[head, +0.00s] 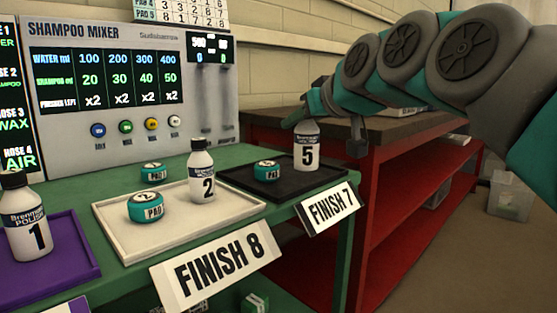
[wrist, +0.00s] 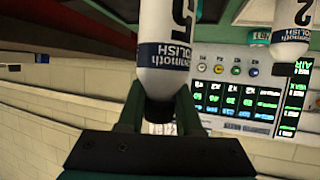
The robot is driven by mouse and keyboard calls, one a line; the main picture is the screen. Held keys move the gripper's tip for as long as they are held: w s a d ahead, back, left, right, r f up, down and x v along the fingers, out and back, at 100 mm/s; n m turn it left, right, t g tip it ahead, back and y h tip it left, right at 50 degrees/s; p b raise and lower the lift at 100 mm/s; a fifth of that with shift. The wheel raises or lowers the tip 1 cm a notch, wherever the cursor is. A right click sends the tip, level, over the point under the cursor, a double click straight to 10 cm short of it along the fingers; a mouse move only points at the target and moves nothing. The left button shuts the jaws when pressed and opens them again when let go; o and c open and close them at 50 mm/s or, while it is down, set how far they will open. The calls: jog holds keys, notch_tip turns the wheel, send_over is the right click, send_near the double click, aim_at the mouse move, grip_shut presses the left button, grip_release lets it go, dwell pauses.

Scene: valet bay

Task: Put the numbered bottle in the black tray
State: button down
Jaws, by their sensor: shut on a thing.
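A white bottle numbered 5 (head: 306,150) is upright at the black tray (head: 285,191), its base over the right part of the tray floor. I cannot tell whether its base touches the floor. My gripper (head: 308,122) is shut on its top from above. In the wrist view, the fingers (wrist: 160,112) close around the dark cap of the bottle (wrist: 163,62), and the picture is upside down. A teal puck (head: 267,170) lies in the black tray to the left of the bottle. The "FINISH 7" sign (head: 328,208) is at the tray's front.
A cream tray (head: 120,232) with bottle 2 (head: 202,175) and a teal puck (head: 145,207) stands left of the black tray. A purple tray (head: 75,270) holds bottle 1 (head: 24,220). The shampoo mixer (head: 105,85) stands behind. A red shelf unit (head: 400,190) is at right.

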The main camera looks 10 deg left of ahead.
jog(key=shift+w+a+f+b, duration=0.1)
jog(key=shift+w+a+f, duration=0.5)
jog(key=shift+w, duration=1.95)
jog(key=shift+w+a+f+b, duration=0.2)
jog(key=shift+w+f, duration=0.85)
jog(key=shift+w, duration=1.5)
jog(key=shift+w+a+f+b, duration=0.1)
jog(key=shift+w+a+f, duration=0.5)
jog(key=shift+w, duration=1.95)
jog(key=shift+d+f, duration=0.2)
jog(key=shift+f, duration=0.05)
jog(key=c, duration=0.6)
grip_release()
jog(key=shift+f, duration=0.1)
jog(key=shift+s+d+r, duration=0.25)
jog(key=shift+s+r, duration=0.05)
jog(key=shift+r, duration=0.05)
jog(key=v, duration=1.1)
